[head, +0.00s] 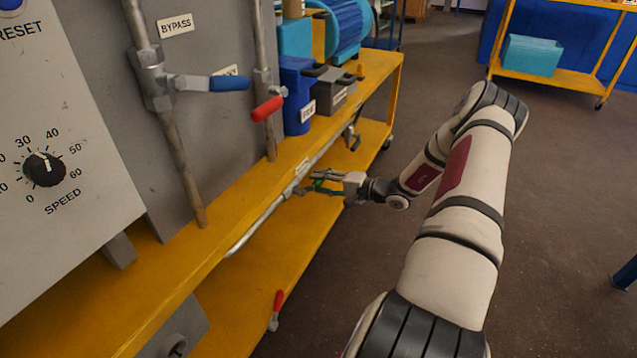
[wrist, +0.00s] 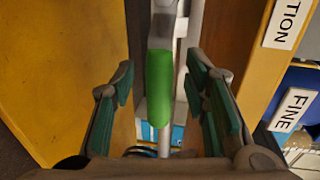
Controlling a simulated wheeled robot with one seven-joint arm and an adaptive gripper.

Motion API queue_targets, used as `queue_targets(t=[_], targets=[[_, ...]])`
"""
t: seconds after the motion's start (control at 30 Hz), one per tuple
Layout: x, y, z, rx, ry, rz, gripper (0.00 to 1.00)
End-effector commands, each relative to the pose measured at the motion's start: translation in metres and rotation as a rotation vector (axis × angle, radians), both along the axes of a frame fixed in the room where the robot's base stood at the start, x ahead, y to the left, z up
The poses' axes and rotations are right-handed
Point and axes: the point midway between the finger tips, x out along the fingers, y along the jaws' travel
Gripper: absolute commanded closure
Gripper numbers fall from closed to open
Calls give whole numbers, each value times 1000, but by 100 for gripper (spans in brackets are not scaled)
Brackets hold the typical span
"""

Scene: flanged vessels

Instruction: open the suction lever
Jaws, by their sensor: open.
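The suction lever has a green handle (wrist: 159,88) that lies between my fingers in the wrist view. It sits on a grey pipe, beside a white label (wrist: 286,22) ending in "TION". In the head view a bit of the green handle (head: 321,186) shows at my gripper, on the pipe along the yellow bench's front edge. My gripper (head: 312,184) is open, with its fingers to either side of the handle. In the wrist view the teal pads of my gripper (wrist: 162,95) show gaps to the green on both sides. The lever's pivot is hard to make out.
A blue lever (head: 229,83) marked near BYPASS and a red lever (head: 267,109) are on upright pipes at the left. Another red lever (head: 277,309) is low on the bench. A blue vessel (head: 298,96) stands on the yellow bench (head: 226,215). The floor at right is mostly clear.

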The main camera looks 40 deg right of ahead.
Motion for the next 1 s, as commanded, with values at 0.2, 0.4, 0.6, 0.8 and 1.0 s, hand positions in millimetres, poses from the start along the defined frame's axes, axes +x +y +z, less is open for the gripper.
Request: queue_targets(t=[0.2, 0.4, 0.6, 0.8, 1.0], targets=[[-42, -17, 9, -1, 1, -5, 59], [-76, -28, 16, -1, 1, -4, 59], [-93, -35, 20, -1, 0, -3, 59], [-97, -35, 20, 0, -1, -2, 59], [-96, -35, 20, 0, -1, -2, 59]])
